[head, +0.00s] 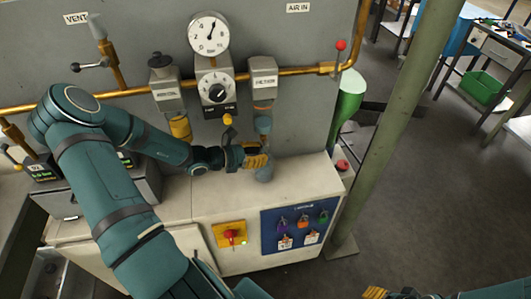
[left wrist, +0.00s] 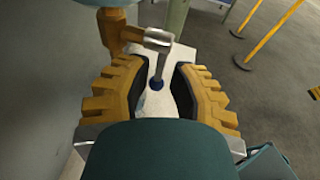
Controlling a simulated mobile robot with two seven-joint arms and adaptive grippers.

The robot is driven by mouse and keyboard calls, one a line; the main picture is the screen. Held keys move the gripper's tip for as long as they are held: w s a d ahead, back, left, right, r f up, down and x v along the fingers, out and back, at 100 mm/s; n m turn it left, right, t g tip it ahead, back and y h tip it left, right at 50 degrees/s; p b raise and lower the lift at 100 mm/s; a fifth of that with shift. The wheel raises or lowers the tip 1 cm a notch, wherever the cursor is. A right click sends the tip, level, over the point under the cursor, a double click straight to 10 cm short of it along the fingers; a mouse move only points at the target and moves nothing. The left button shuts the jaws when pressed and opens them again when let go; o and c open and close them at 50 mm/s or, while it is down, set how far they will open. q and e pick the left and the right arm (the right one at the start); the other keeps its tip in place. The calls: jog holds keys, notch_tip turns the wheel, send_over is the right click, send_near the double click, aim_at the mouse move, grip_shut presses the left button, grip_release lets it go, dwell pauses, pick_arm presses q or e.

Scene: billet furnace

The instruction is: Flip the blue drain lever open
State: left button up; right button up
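The drain lever, a thin metal stem with a blue knob (left wrist: 157,84), hangs from a grey metal valve end (left wrist: 150,38) in the left wrist view. My left gripper (left wrist: 157,92) is open, with one yellow-padded finger on each side of the knob and visible gaps between.
A copper pipe (head: 135,91) runs along the grey panel, with a gauge (head: 208,33) and regulator dial (head: 216,92) left of the gripper. A red-knobbed lever (head: 340,45) stands right. A green post (head: 405,100) rises at right. A blue lockout board (head: 301,226) is below.

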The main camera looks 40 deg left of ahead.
pick_arm(q)
jog(key=v, duration=0.9)
jog(key=shift+s, duration=0.3)
jog(key=s+d+f+m+g+y, duration=0.1)
jog(key=d+f+m+g, duration=0.2)
jog(key=d+m, duration=0.6)
jog(key=s+d+f+m+g+y, duration=0.1)
jog(key=d+f+m+g, duration=0.3)
jog(key=d+f+m, duration=0.3)
jog(key=s+d+f+m+g+y, duration=0.1)
jog(key=d+f+m+g, duration=0.3)
jog(key=d+m, duration=0.8)
jog(key=s+d+f, duration=0.1)
jog(key=d, duration=0.4)
jog(key=shift+d+f, duration=0.2)
jog(key=shift+f, duration=0.1)
